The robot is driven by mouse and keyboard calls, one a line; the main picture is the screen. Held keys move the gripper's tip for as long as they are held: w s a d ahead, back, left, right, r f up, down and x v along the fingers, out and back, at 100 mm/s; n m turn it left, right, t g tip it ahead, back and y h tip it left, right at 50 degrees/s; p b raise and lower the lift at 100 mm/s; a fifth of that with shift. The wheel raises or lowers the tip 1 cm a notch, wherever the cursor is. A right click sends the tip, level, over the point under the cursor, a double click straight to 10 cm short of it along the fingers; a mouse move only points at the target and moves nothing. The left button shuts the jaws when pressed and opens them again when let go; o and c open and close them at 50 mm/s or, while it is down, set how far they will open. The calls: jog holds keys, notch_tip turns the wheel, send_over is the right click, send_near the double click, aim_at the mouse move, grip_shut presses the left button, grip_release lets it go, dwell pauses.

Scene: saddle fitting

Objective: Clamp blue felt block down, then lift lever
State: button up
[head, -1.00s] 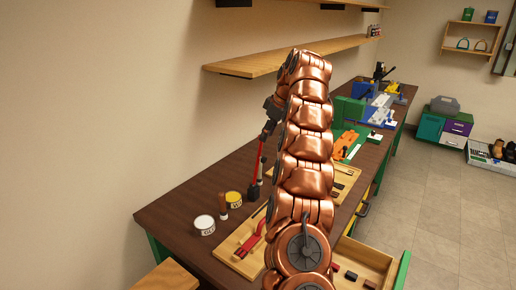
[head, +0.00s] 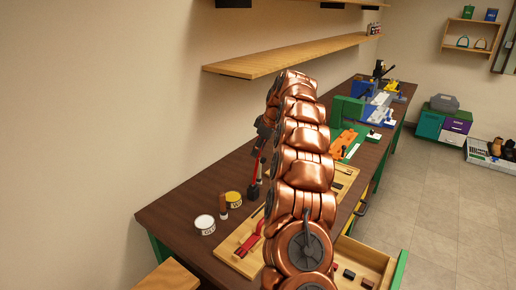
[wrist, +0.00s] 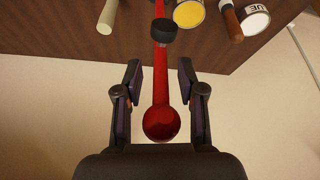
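A red lever (wrist: 161,75) with a round red knob (wrist: 160,123) and a black collar (wrist: 163,32) shows in the wrist view. In the head view the red lever (head: 259,170) stands near the back of the bench, partly hidden by my arm. My gripper (wrist: 163,93) is open, with a finger on each side of the knob and a visible gap to both. In the head view my gripper (head: 262,148) is at the lever's upper end. I cannot pick out the blue felt block for certain; a blue fixture (head: 378,113) stands farther along the bench.
A white tin (head: 205,225), a yellow tin (head: 234,199) and a brush handle stand left of the lever. A wooden board with a red tool (head: 250,241) lies in front. An open drawer (head: 375,259) holds small blocks. A wooden shelf (head: 285,60) overhangs behind.

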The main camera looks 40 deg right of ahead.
jog(key=shift+w+f, duration=0.1)
jog(key=shift+f, duration=0.25)
grip_shut()
dwell(0.6)
